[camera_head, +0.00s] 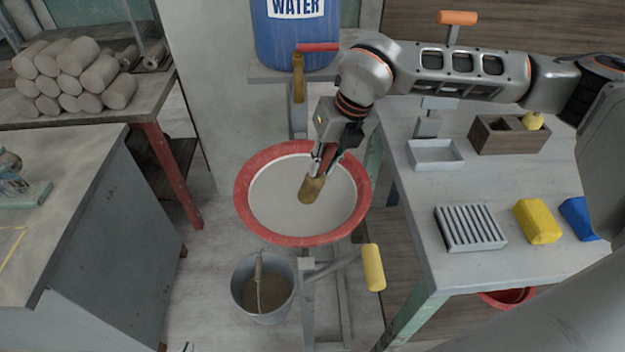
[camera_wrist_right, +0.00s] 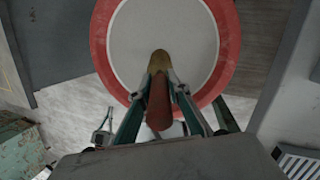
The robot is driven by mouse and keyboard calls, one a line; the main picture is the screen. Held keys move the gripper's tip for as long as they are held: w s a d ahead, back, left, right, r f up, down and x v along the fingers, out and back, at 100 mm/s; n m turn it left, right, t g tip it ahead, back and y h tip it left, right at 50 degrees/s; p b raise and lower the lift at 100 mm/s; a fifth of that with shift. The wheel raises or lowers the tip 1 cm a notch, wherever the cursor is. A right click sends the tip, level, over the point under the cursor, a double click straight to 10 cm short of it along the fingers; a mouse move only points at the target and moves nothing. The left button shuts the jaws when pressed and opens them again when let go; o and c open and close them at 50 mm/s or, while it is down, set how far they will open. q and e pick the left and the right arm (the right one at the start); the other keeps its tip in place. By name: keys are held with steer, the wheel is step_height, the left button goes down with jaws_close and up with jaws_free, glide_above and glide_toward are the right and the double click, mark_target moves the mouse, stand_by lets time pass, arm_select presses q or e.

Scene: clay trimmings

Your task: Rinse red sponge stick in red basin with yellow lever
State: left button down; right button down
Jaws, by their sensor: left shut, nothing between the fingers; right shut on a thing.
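The red basin (camera_head: 245,214) has a wide red rim and a pale grey inside, on a metal stand. My right gripper (camera_head: 325,168) is shut on the red sponge stick (camera_wrist_right: 158,100), holding it by its red handle. Its brownish sponge end (camera_head: 311,188) points down over the basin's inside; I cannot tell if it touches the surface. The yellow lever (camera_head: 373,267) sticks out from the stand, below and right of the basin, with no gripper on it. Only a small tip of what seems my left gripper (camera_head: 186,347) shows at the bottom edge, shut and empty.
A blue water barrel (camera_head: 290,40) with a red-handled tap stands behind the basin. A bucket (camera_head: 262,290) is on the floor below. The right table (camera_head: 425,255) holds a ribbed rack (camera_head: 470,228), a yellow sponge (camera_head: 538,221) and a blue one (camera_head: 578,218).

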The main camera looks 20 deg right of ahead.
steer(key=shift+d, duration=0.15)
steer(key=shift+a, duration=0.2)
steer(key=shift+a, duration=0.25)
steer(key=shift+d, duration=0.15)
stand_by(0.5)
steer(key=shift+d, duration=0.3)
steer(key=shift+r, duration=0.15)
